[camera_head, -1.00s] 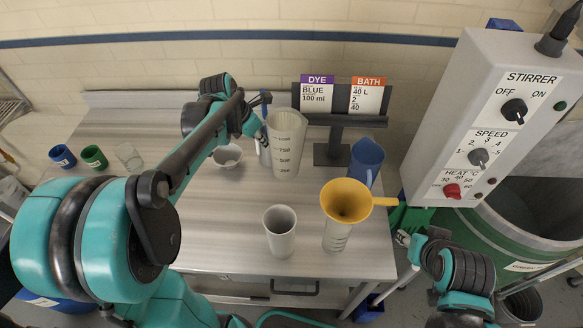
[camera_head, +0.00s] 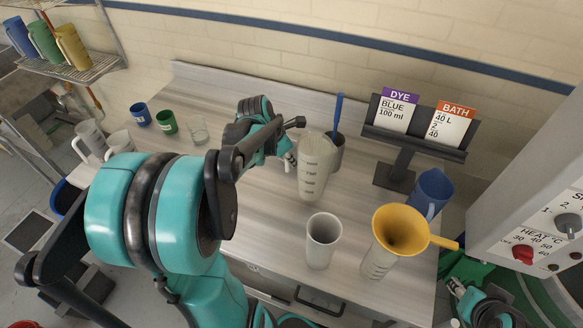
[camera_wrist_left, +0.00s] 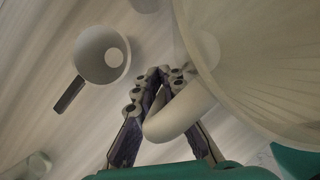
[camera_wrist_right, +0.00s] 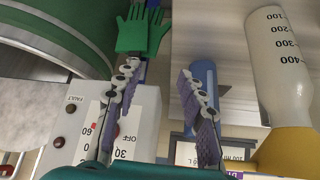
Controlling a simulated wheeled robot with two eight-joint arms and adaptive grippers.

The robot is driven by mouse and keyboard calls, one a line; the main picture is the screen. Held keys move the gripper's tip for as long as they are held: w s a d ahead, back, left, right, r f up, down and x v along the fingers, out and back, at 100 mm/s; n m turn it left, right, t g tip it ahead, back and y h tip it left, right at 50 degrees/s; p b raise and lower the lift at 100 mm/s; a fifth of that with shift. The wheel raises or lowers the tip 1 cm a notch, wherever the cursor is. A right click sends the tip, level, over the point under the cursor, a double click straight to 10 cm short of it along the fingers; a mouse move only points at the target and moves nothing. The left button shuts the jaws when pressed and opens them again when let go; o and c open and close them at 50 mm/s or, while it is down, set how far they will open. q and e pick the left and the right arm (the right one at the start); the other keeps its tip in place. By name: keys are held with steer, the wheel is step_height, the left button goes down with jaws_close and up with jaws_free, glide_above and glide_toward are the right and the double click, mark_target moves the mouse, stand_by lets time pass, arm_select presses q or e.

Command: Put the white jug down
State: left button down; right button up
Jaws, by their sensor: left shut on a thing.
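The white jug (camera_head: 315,168) is tall, translucent and marked with a scale. It is upright over the worktable (camera_head: 262,215), left of the sign stand. My left gripper (camera_head: 290,158) is shut on its handle, on the jug's left side. In the left wrist view the jug (camera_wrist_left: 255,70) fills the right side, and its curved handle (camera_wrist_left: 176,118) passes between the fingers. I cannot tell whether the jug's base touches the table. My right gripper (camera_wrist_right: 158,82) is open and empty, off the table's right end.
A white cup (camera_head: 322,240) stands in front of the jug; a yellow funnel (camera_head: 402,230) sits on a graduated vessel (camera_head: 378,262). A grey pot (camera_head: 337,155) holding a blue stick is just behind. A blue jug (camera_head: 432,190) stands at right. Small cups (camera_head: 167,122) stand far left.

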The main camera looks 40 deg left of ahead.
arm_select(q)
step_height(320, 180, down, 3)
steer(key=shift+b, duration=0.45)
steer(key=shift+f, duration=0.1)
steer(key=c, duration=1.6)
jaws_free()
